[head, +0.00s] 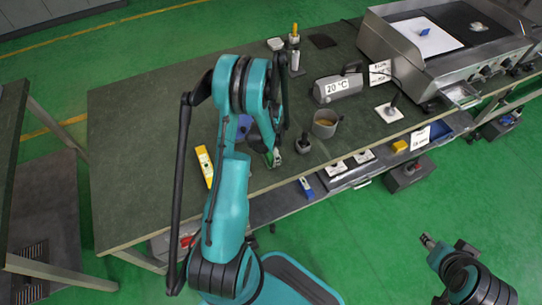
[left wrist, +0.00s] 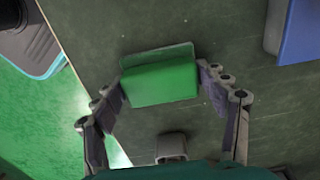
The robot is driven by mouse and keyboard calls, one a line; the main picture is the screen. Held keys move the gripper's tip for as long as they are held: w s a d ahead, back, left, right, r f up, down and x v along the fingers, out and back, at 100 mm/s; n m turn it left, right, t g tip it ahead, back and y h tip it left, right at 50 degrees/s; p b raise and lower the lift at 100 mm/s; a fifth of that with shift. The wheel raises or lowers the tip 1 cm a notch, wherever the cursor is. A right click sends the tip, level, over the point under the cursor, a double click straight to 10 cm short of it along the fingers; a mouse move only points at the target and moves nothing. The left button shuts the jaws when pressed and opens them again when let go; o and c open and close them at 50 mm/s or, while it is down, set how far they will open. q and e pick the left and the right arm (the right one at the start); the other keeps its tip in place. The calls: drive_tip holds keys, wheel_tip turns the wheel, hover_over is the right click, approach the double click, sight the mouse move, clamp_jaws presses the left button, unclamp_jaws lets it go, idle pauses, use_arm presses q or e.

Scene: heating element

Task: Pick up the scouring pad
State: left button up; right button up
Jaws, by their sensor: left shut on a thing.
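The scouring pad (left wrist: 160,82) is a green block with a paler layer along its far edge. It lies between the two fingers of my left gripper (left wrist: 161,88) in the left wrist view, and the fingers are shut on its two short ends. In the head view my left gripper (head: 271,152) is low over the front part of the dark table, and only a little green of the pad (head: 274,160) shows. I cannot tell whether the pad touches the table. At the bottom right, part of my right arm shows, but its fingers cannot be made out.
Right of the left gripper stand a small dark pot (head: 303,145) and a grey mug (head: 325,124). A yellow tool (head: 205,166) lies to its left, and a blue thing (head: 244,124) is partly behind my arm. A 20 °C device (head: 338,87) and a steel griddle (head: 450,45) stand farther right.

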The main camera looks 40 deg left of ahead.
use_arm(q)
drive_tip(key=shift+r, duration=0.2)
drive_tip(key=c, duration=0.3)
wheel_tip(320, 180, up, 4)
drive_tip(key=p, duration=0.2)
drive_tip(key=shift+p, duration=0.3)
drive_tip(key=shift+c, duration=1.1)
drive_tip(key=s+d+r+p, duration=0.3)
drive_tip(key=d+r, duration=0.3)
drive_tip(key=d, duration=0.5)
drive_tip(key=shift+s+r, duration=0.2)
